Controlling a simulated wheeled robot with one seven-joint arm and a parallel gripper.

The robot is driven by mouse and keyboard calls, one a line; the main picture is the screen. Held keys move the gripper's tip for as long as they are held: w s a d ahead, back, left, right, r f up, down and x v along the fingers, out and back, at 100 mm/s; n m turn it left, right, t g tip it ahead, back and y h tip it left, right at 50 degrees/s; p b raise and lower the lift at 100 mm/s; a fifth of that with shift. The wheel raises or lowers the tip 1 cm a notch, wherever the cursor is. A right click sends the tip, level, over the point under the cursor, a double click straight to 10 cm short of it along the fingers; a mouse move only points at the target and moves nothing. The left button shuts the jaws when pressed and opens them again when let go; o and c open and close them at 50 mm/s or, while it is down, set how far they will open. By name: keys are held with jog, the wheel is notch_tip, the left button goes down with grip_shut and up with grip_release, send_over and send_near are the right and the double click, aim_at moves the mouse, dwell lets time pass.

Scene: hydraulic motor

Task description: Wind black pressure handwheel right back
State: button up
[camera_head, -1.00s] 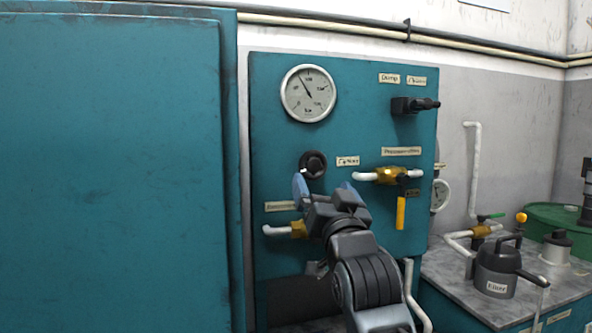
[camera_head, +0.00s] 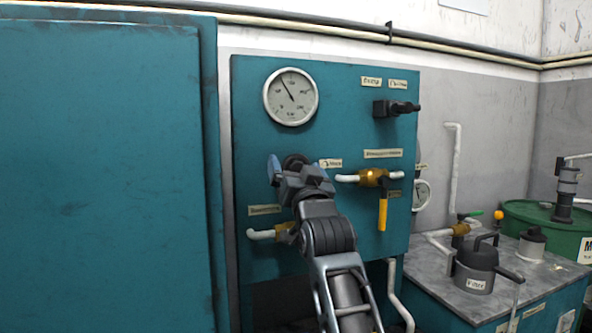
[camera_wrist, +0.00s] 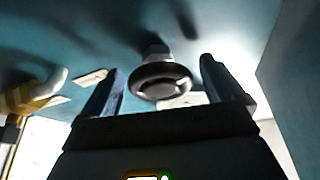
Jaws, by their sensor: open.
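The black pressure handwheel (camera_head: 296,160) sits on the teal panel (camera_head: 350,100) below the round white gauge (camera_head: 291,97). In the head view my gripper covers most of it. In the wrist view the handwheel (camera_wrist: 160,82) shows as a dark ring on a short stem, between the two blue fingers. My gripper (camera_head: 298,172) is open, with one finger on each side of the wheel; it also shows in the wrist view (camera_wrist: 160,85). The left finger and the right finger both stand apart from the rim.
A brass valve with a yellow lever (camera_head: 382,205) is right of my gripper. Another brass valve (camera_head: 285,232) with white pipe is below it. A black switch handle (camera_head: 396,108) is at the upper right.

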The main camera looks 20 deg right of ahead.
jog(key=c, duration=1)
jog(key=shift+o, duration=0.2)
jog(key=shift+d+n, duration=0.15)
jog(key=shift+n, duration=0.35)
jog(key=n+y+p, duration=0.1)
jog(key=n+y, duration=0.1)
jog(key=n, duration=0.1)
jog(key=shift+d, duration=0.1)
jog(key=n+y+b, duration=0.1)
jog(key=n+y, duration=0.1)
jog(key=n, duration=0.2)
jog(key=shift+f, duration=0.1)
jog(key=n+y+b, duration=0.1)
jog(key=n, duration=0.2)
jog(key=n+g+y+b, duration=0.1)
jog(key=n+y+b, duration=0.1)
jog(key=n, duration=0.1)
jog(key=shift+n+g+y+b, duration=0.4)
jog(key=shift+n+g, duration=0.15)
jog(key=shift+n, duration=0.7)
jog(key=shift+n+g+y+b, duration=0.4)
jog(key=shift+n+g, duration=0.15)
jog(key=shift+n, duration=0.7)
jog(key=shift+a, duration=0.2)
